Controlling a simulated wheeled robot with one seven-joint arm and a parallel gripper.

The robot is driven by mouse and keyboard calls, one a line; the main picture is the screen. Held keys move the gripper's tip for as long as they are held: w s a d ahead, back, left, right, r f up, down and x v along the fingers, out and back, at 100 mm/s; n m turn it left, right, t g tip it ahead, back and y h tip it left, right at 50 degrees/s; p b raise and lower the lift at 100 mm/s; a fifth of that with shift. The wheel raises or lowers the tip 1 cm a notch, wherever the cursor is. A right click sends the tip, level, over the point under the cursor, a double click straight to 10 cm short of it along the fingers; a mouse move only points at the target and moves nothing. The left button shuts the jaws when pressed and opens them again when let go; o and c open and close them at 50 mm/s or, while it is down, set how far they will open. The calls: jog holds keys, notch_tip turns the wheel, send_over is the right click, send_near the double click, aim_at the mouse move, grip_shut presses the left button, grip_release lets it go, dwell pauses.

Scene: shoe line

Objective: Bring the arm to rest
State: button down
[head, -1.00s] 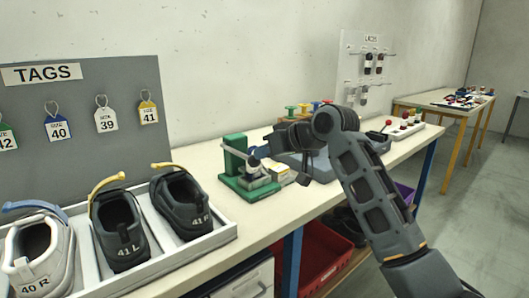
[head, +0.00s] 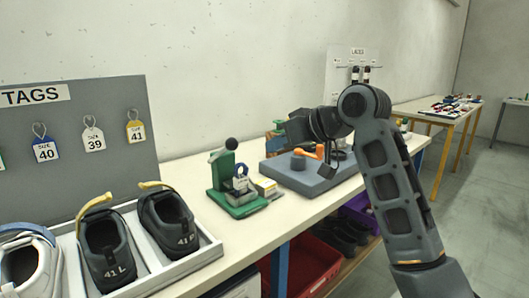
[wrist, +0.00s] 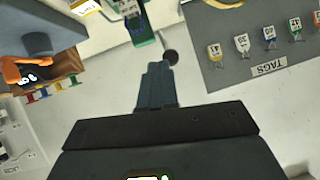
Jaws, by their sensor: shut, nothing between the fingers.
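My arm rises from the lower right of the head view and bends at the elbow above the bench. My gripper (head: 287,128) points left over the bench, in front of the wall, and its fingertips are hard to make out there. In the wrist view my gripper (wrist: 157,72) has its two fingers together with nothing between them. The green press (head: 234,188) with a black ball knob stands left of the gripper, apart from it. The press also shows beyond the fingertips in the wrist view (wrist: 140,30).
A grey block (head: 308,178) with an orange piece (head: 308,152) sits below my forearm. A white tray (head: 205,250) of shoes and the grey tag board (head: 85,150) are at left. A lace board (head: 340,75) stands behind my elbow. A red bin (head: 310,265) is under the bench.

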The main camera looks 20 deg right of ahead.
jog(key=shift+s+d+r, duration=0.15)
jog(key=shift+s+r, duration=0.15)
jog(key=shift+s, duration=0.15)
